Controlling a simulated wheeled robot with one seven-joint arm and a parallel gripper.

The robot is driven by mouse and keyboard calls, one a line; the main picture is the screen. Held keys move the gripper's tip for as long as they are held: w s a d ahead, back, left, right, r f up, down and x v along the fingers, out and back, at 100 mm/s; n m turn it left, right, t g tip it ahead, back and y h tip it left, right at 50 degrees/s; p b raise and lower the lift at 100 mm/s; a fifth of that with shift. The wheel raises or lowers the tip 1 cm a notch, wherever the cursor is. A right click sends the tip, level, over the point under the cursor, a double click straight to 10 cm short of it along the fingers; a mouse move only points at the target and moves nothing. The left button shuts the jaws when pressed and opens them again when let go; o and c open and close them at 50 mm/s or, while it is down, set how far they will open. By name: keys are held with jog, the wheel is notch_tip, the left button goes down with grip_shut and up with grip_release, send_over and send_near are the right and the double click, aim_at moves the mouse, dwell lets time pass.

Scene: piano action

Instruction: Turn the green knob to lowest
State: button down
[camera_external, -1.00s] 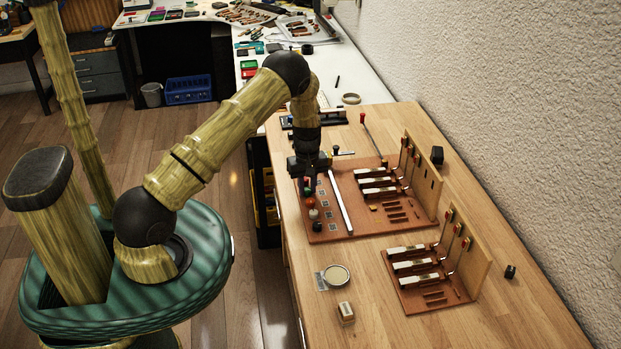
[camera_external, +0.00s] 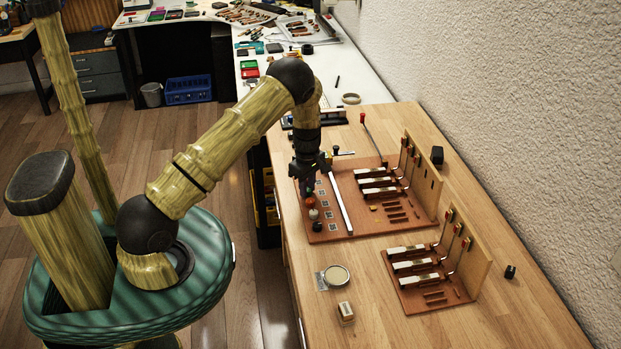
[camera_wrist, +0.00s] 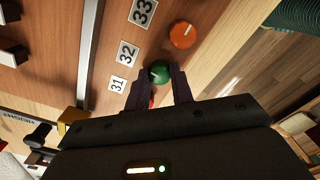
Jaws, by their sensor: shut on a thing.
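The green knob (camera_wrist: 158,73) sits between the two fingers of my gripper (camera_wrist: 158,88) in the wrist view, and the gripper is shut on it. A small pale mark shows on the knob's face, on the side toward the number labels. In the external view my gripper (camera_external: 307,182) points down at the far left part of the brown board (camera_external: 343,229). There the green knob (camera_external: 309,191) shows only as a small spot under the fingers.
An orange knob (camera_wrist: 183,35) is close beside the green one. Labels 31 (camera_wrist: 117,85), 32 (camera_wrist: 128,54) and 33 (camera_wrist: 142,12) run alongside. A white bar (camera_external: 341,203) lies right of the knobs. Key models (camera_external: 378,181) stand farther right.

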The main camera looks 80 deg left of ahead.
jog(key=c, duration=1.2)
grip_release()
notch_tip(320, 180, up, 18)
jog(key=b, duration=0.3)
jog(key=shift+f, duration=0.25)
